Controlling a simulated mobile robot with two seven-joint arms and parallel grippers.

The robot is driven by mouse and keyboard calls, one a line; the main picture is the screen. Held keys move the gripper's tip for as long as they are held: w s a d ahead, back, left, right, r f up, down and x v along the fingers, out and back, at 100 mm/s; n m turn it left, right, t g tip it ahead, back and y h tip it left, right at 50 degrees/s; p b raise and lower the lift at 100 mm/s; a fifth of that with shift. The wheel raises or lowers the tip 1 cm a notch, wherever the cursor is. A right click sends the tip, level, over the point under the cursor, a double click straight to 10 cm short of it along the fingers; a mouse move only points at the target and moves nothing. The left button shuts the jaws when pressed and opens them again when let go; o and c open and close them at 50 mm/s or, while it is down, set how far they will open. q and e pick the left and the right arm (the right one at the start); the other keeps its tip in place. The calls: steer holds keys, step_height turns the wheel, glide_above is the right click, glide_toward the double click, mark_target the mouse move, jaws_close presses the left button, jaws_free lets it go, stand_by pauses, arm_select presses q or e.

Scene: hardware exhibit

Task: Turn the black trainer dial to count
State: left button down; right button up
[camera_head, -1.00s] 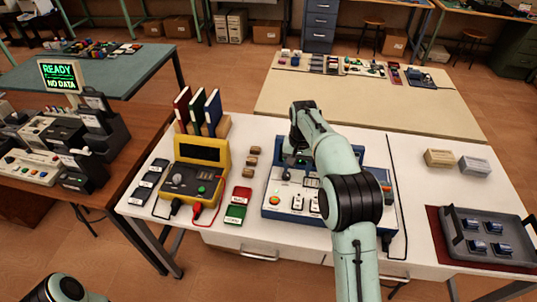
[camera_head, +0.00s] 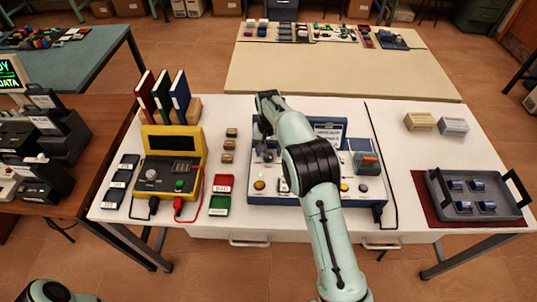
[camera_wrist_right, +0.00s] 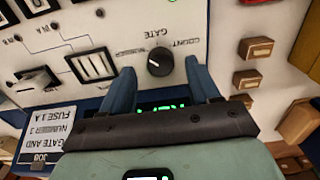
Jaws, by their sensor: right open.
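The blue-edged white trainer (camera_head: 325,197) stands on the white bench, partly hidden by my right arm. In the right wrist view the black dial (camera_wrist_right: 160,62) sits on the trainer's white panel, with upside-down lettering around it that reads GATE, COUNT and what looks like NUMBER. A small pale mark shows on the dial, but its exact direction is hard to tell. My right gripper (camera_wrist_right: 160,74) is open and empty, its two blue fingers on either side of the dial in the picture. I see no clear contact. My left gripper is out of view; only part of that arm shows.
A yellow meter (camera_head: 171,165) with red and black leads stands left of the trainer. Small brown blocks (camera_head: 229,145) and red and green trays (camera_head: 222,183) lie between them. A grey tray (camera_head: 480,207) is at the right. Upright books (camera_head: 164,98) stand behind the meter.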

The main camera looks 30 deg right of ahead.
steer(key=shift+f, duration=1.05)
steer(key=c, duration=1)
steer(key=shift+c, duration=0.2)
